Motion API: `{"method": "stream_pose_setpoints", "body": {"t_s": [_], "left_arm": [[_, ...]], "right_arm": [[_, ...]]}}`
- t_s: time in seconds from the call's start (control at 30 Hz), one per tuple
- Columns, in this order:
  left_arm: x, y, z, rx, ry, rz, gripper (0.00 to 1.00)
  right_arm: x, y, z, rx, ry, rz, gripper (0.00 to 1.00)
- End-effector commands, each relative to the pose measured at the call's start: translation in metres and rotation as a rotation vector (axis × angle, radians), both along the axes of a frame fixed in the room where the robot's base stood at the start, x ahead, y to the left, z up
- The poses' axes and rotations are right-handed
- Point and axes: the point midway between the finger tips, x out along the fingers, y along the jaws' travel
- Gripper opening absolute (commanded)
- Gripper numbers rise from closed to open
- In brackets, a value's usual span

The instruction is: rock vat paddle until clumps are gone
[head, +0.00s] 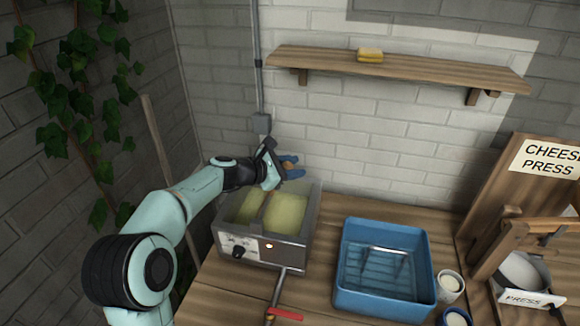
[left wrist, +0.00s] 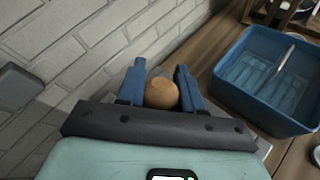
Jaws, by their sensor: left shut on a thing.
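The vat (head: 308,232) is a grey metal box with a dial on its front, standing at the left end of the wooden counter. It holds pale yellow-green contents (head: 286,214), split by a dark slanting band that may be the paddle. I cannot make out separate clumps. My left gripper (head: 290,168) is above the vat's back edge, its blue fingers shut on the round wooden paddle knob (head: 288,164). In the left wrist view the knob (left wrist: 161,93) sits between both fingers. The rest of the paddle is mostly hidden. My right gripper is not in view.
A blue tub (head: 384,310) stands right of the vat, with cups (head: 451,284) beside it and a cheese press (head: 525,205) at far right. A pipe with a red handle (head: 285,314) leaves the vat's front. A shelf (head: 420,72) hangs above.

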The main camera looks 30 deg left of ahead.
Motion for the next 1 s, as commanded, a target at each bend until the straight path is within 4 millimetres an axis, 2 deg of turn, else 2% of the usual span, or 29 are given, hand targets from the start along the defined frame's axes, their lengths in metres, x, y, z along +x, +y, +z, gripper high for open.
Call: {"method": "stream_pose_setpoints", "body": {"t_s": [0.03,0.37,0.4,0.43,0.47,0.77,0.87,1.0], "left_arm": [[-0.002,0.0,-0.015,-0.005,0.029,-0.002,0.0],[-0.003,0.002,-0.016,-0.003,0.031,0.002,0.0],[-0.003,0.002,-0.016,-0.003,0.031,0.002,0.45],[-0.003,0.002,-0.016,-0.004,0.031,0.003,0.55],[-0.003,0.002,-0.016,-0.004,0.031,0.004,0.6],[-0.003,0.001,-0.009,-0.003,0.019,0.001,0.6],[-0.009,0.004,-0.006,-0.002,0.017,0.002,0.6],[-0.031,0.014,0.002,-0.002,0.017,0.006,0.6]], "right_arm": [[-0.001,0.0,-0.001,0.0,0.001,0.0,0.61],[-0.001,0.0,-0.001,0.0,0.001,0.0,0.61],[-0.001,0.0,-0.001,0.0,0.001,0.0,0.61],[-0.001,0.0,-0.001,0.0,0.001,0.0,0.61],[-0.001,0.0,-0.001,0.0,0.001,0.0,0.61],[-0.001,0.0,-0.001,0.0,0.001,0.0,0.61],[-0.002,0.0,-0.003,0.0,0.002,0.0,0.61],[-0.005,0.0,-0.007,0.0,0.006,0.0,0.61]]}}
